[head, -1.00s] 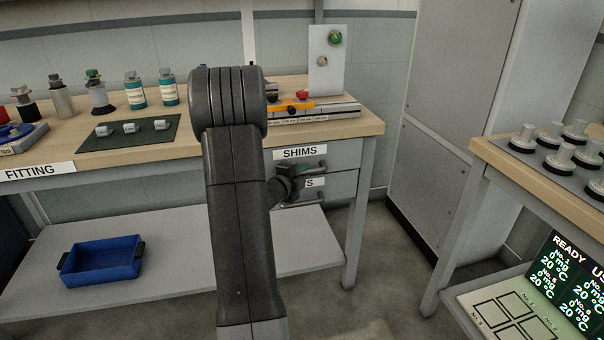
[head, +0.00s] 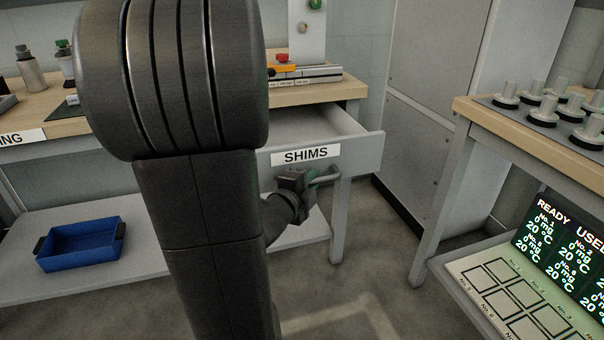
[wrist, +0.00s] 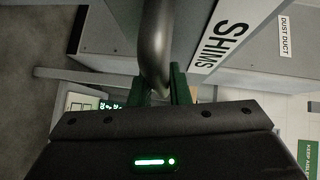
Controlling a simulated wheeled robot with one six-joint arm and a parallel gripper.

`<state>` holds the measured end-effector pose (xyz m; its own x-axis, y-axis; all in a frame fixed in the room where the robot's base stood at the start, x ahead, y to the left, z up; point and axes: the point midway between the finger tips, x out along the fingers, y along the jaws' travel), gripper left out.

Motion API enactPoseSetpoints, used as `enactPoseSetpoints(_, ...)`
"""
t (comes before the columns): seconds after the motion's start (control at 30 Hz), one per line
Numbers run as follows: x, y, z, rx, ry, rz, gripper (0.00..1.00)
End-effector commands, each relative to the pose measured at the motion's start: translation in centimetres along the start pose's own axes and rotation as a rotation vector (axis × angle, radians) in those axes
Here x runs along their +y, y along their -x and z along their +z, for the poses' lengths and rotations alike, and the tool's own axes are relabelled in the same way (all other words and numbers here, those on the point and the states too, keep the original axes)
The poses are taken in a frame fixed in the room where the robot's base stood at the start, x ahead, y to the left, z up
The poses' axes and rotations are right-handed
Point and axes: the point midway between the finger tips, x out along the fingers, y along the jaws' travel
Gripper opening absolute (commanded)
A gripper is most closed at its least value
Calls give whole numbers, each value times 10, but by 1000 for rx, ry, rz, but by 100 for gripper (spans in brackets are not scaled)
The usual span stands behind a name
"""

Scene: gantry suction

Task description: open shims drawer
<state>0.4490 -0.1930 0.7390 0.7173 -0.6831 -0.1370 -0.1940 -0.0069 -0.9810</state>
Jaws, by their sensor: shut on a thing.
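The shims drawer (head: 350,152) is pulled well out from under the bench, its front labelled SHIMS and the left part hidden behind my arm. Its inside shows as a bare grey space. My gripper (head: 312,178) is shut on the bar handle (head: 328,176) below the label. In the wrist view the handle (wrist: 155,45) runs down between the green fingers of my gripper (wrist: 163,88), with the SHIMS label (wrist: 222,40) beside it.
The wooden bench (head: 320,94) carries a rail with red and orange parts. A blue tray (head: 82,245) sits on the low shelf. At right stands another table (head: 480,120) with several weights and a lit display (head: 565,240). Open floor lies between.

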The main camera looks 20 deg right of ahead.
Motion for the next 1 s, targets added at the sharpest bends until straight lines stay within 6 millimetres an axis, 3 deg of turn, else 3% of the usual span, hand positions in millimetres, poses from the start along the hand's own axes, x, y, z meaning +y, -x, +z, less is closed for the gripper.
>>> enactPoseSetpoints(0.3,8,24,-24,-1,0,3,0)
enactPoseSetpoints(0.77,8,27,-26,-2,1,3,0)
enactPoseSetpoints(0.8,8,27,-26,-2,1,3,20)
enactPoseSetpoints(0.9,8,27,-26,-2,1,3,38)
enactPoseSetpoints(1.0,8,27,-26,-1,0,2,38)
